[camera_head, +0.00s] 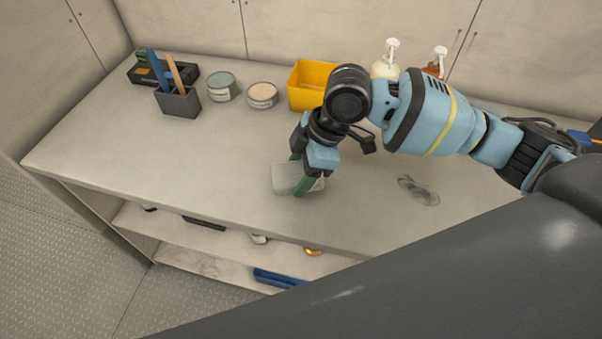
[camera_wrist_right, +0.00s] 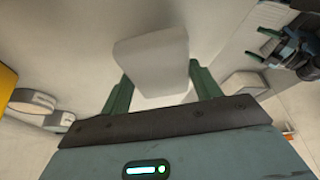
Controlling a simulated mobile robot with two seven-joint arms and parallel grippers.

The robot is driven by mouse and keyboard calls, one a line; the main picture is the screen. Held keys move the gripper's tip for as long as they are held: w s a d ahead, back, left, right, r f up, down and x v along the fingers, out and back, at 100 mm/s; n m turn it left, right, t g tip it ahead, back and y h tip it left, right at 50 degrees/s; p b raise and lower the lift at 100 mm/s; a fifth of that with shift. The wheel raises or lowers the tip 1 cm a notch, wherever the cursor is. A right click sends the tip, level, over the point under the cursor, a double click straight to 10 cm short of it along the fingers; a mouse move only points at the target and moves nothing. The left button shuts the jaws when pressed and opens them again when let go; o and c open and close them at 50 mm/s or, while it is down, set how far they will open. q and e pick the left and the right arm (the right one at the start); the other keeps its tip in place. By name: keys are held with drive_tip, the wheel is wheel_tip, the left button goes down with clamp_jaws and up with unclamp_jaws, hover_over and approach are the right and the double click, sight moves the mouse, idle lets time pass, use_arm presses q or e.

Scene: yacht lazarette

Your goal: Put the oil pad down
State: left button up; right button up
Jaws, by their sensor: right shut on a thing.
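The oil pad is a pale grey-white block (camera_head: 287,177), seen low over the front part of the bench top. My right gripper (camera_head: 300,176) reaches down from the right with its green fingers shut on the pad. In the right wrist view the pad (camera_wrist_right: 152,58) sits between the two green fingers of the gripper (camera_wrist_right: 163,88). I cannot tell whether the pad's underside touches the bench.
The bench (camera_head: 130,172) is clear left of the pad. A dark smear (camera_head: 418,190) lies to the right. Behind stand a yellow bin (camera_head: 308,84), two tins (camera_head: 221,87), a grey holder (camera_head: 178,102), a black tray (camera_head: 150,70) and a white pump bottle (camera_head: 385,66). Shelves are below.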

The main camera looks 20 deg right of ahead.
sight(301, 176)
drive_tip(key=shift+w+d, duration=0.15)
drive_tip(key=shift+w, duration=0.1)
drive_tip(key=shift+w+d, duration=0.2)
drive_tip(key=shift+w, duration=0.05)
drive_tip(key=shift+f, duration=1.75)
drive_tip(key=shift+f, duration=0.1)
drive_tip(key=o, duration=0.9)
drive_tip(key=p+v, duration=0.1)
drive_tip(key=v, duration=1.1)
